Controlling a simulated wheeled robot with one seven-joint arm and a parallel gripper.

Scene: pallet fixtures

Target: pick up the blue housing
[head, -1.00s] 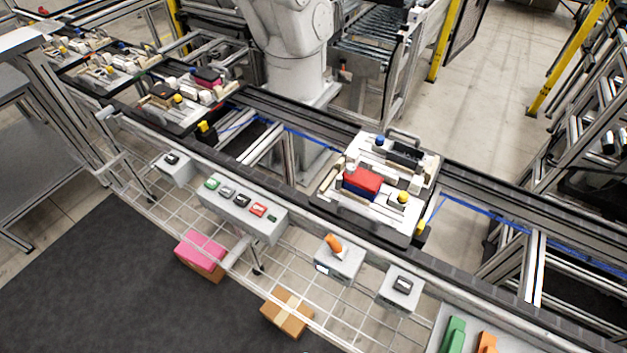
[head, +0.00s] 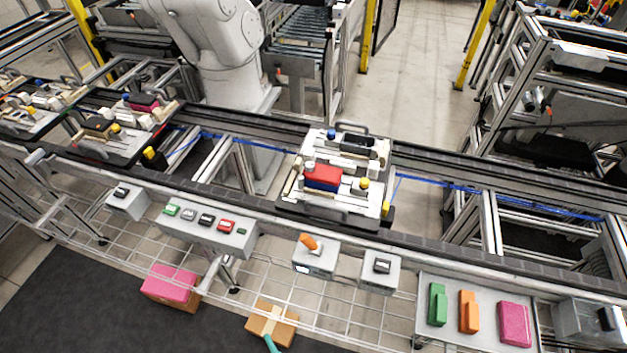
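A blue block (head: 321,187), which looks like the blue housing, sits in the light pallet fixture (head: 345,205) on the conveyor at the middle of the head view. A red block (head: 323,174) lies directly on top of it, so only its lower front side shows. I cannot tell whether the two are joined. A small grey-white round piece stands at the red block's far left corner. My gripper is not in view.
The fixture also carries a black part (head: 358,143), a blue knob (head: 331,134) and a yellow knob (head: 364,183). A rail with button boxes (head: 207,228) runs in front. A grey tray (head: 455,285) at right holds green, orange and pink parts. More loaded pallets (head: 115,140) stand left.

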